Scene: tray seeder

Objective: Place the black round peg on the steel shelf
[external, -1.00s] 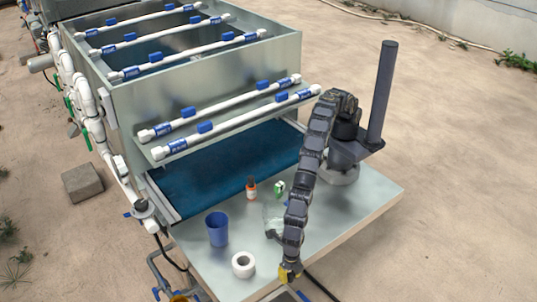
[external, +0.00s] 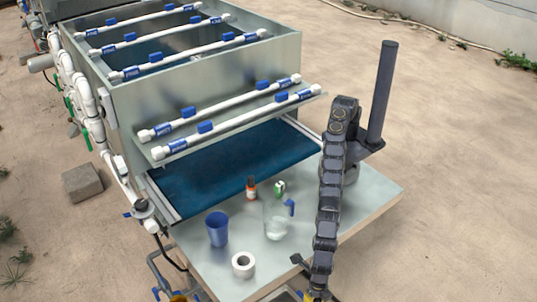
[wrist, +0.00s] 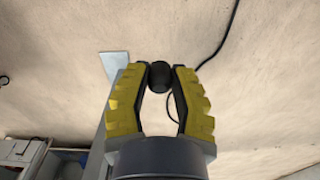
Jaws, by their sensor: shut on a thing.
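The black round peg (wrist: 161,76) is held between the yellow fingertips of my gripper (wrist: 160,72) in the wrist view, with sandy ground behind it. In the external view my gripper (external: 314,295) hangs at the bottom edge of the picture, just off the front edge of the steel shelf, and its tips are cut off. The peg cannot be made out there. The steel shelf (external: 375,195) is the flat metal surface in front of the machine.
On the shelf stand a blue cup (external: 217,229), a white tape roll (external: 243,265), a clear jug (external: 276,221), a small orange-and-white bottle (external: 251,189) and a small green-and-white item (external: 280,188). Bare shelf shows between the tape roll and my arm. A dark post (external: 382,95) stands behind my arm.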

